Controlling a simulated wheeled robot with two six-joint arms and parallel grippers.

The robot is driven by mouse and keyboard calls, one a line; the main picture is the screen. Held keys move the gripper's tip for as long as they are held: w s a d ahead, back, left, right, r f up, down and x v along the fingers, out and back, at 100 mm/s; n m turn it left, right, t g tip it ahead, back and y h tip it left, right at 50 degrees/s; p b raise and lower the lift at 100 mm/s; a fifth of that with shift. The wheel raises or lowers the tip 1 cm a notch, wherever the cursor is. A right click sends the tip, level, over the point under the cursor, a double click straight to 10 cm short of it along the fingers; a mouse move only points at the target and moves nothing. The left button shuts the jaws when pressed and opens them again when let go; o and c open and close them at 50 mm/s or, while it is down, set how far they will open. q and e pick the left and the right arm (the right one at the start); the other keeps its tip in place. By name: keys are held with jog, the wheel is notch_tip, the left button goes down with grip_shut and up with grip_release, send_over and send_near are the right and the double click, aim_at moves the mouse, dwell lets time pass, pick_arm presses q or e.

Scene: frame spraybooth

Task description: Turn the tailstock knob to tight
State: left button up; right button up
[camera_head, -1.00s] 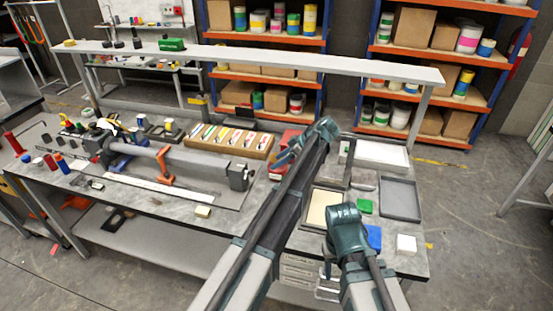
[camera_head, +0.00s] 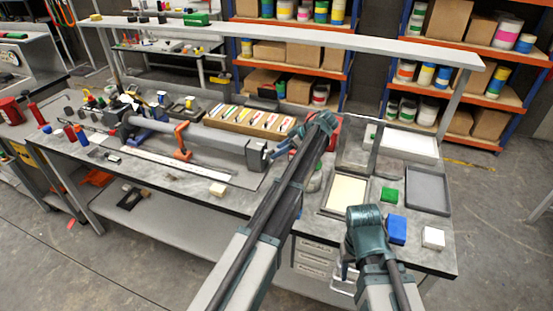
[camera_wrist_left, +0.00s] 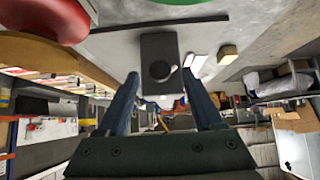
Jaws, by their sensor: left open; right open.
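The lathe's tailstock is a dark block (camera_head: 257,155) at the right end of the grey bed on the workbench. In the left wrist view it shows as a dark block (camera_wrist_left: 160,50) with a round black knob (camera_wrist_left: 160,71) and a small pale mark beside the knob. My left gripper (camera_head: 277,153) is open just right of the tailstock. In the wrist view the knob appears between its two fingers (camera_wrist_left: 161,80), with no contact visible. My right gripper (camera_head: 344,268) is low at the bench's front edge, partly hidden by its own arm.
An orange clamp (camera_head: 182,142) stands on the bed. A cardboard tray of coloured items (camera_head: 250,120) lies behind it. A red object (camera_wrist_left: 45,18) is close to the left gripper. Trays (camera_head: 428,190), a blue block (camera_head: 397,230) and a white block (camera_head: 433,237) lie at right.

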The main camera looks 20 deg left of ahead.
pick_arm(q)
jog(key=shift+b+x, duration=0.4)
jog(key=shift+x, duration=0.6)
jog(key=shift+c, duration=0.3)
grip_shut()
